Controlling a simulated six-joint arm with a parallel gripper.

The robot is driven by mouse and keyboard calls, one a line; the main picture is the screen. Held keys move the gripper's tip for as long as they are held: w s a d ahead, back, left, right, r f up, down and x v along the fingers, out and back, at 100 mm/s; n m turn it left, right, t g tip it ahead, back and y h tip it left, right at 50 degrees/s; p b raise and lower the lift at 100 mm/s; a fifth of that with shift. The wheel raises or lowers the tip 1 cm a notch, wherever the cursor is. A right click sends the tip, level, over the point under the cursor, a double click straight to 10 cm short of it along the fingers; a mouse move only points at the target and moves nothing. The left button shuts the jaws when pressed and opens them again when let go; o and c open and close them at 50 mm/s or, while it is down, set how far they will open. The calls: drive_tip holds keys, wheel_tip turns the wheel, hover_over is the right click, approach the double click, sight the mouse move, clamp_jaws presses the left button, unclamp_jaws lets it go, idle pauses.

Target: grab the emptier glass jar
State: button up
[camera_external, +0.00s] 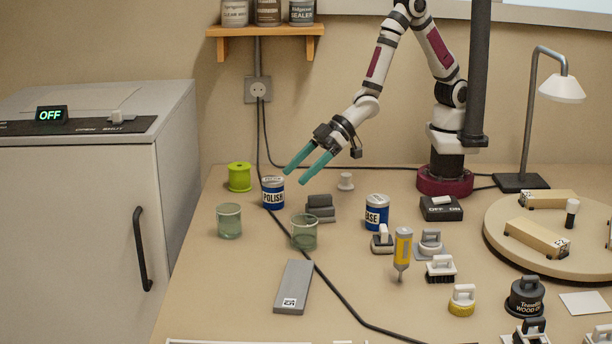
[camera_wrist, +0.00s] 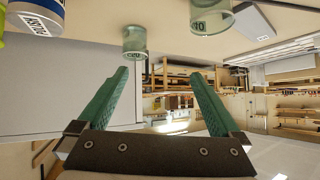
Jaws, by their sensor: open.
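Two greenish glass jars stand upright on the bench. The left jar (camera_external: 229,221) is beside the bench's left edge, and the right jar (camera_external: 304,232) is nearer the middle. They also show in the wrist view, one jar (camera_wrist: 135,43) above the finger gap and the other jar (camera_wrist: 211,18) at the top. Each has a small dark mark, and I cannot tell surely which holds less. My gripper (camera_external: 295,177) has teal fingers, open and empty, in the air behind and above the jars. The fingers also show in the wrist view (camera_wrist: 160,74).
A blue POLISH can (camera_external: 273,193) stands between and behind the jars, with a green spool (camera_external: 239,177) to its left. Grey blocks (camera_external: 320,208) sit behind the right jar. A grey slab (camera_external: 293,287) lies in front. A black cable runs past the right jar.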

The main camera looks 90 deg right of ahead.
sight(294, 232)
drive_tip(key=a+f+n+y, duration=0.1)
drive_tip(key=a+f, duration=0.1)
drive_tip(key=f, duration=0.1)
drive_tip(key=a+f+n+t+y, duration=0.1)
drive_tip(key=a+f, duration=0.2)
drive_tip(key=s+a+f+n, duration=0.1)
drive_tip(key=a+f, duration=0.2)
drive_tip(key=shift+f+t+y, duration=0.2)
drive_tip(key=shift+t+y, duration=0.1)
drive_tip(key=shift+y, duration=0.1)
drive_tip(key=x, duration=0.3)
drive_tip(key=shift+a+f, duration=0.1)
drive_tip(key=shift+f, duration=0.1)
drive_tip(key=c, duration=1.4)
